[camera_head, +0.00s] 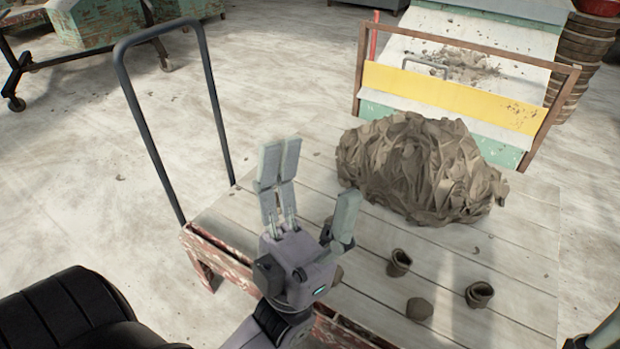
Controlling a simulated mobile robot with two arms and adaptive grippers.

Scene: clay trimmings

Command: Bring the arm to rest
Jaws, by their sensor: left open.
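My left gripper (312,190) is over the near left part of a wooden-topped cart (520,265). Its pale grey fingers point up and away and stand wide apart. Nothing shows between them. A large heap of crumpled brown clay trimmings (420,168) lies on the cart beyond and to the right of the gripper, apart from it. At the bottom right corner a small grey piece of my right arm or gripper (606,335) shows. It is mostly cut off by the frame edge.
Two small clay cups (398,263) (479,294) and a clay lump (419,309) lie right of the gripper. A dark handle (130,90) rises at the cart's left. A rust-framed yellow board (450,92) stands behind the heap.

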